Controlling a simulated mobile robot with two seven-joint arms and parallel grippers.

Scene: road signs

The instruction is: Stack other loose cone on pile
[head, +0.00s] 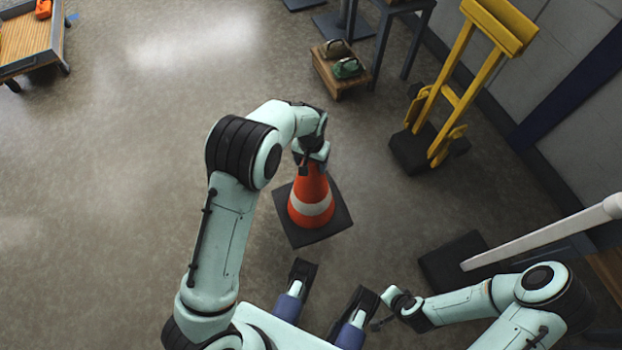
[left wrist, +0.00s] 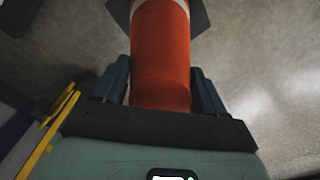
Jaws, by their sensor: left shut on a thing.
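An orange cone (head: 311,203) with a white band and a black square base (head: 332,222) is upright in front of me in the head view. My left gripper (head: 311,160) comes down over its top and is shut on it. In the left wrist view the orange cone (left wrist: 160,50) sits between the two fingers of the left gripper (left wrist: 163,88). I cannot tell whether the base touches the floor or whether another cone is nested beneath. My right gripper (head: 384,312) is low at the front, away from the cone; its jaws are unclear. No separate pile shows.
A yellow hand-truck-like frame (head: 462,75) stands on a dark base at the upper right. A small wooden crate (head: 340,80) with objects on it is at the back. A white pole (head: 540,235) with a dark base is on the right. The left floor is clear up to a cart (head: 28,42).

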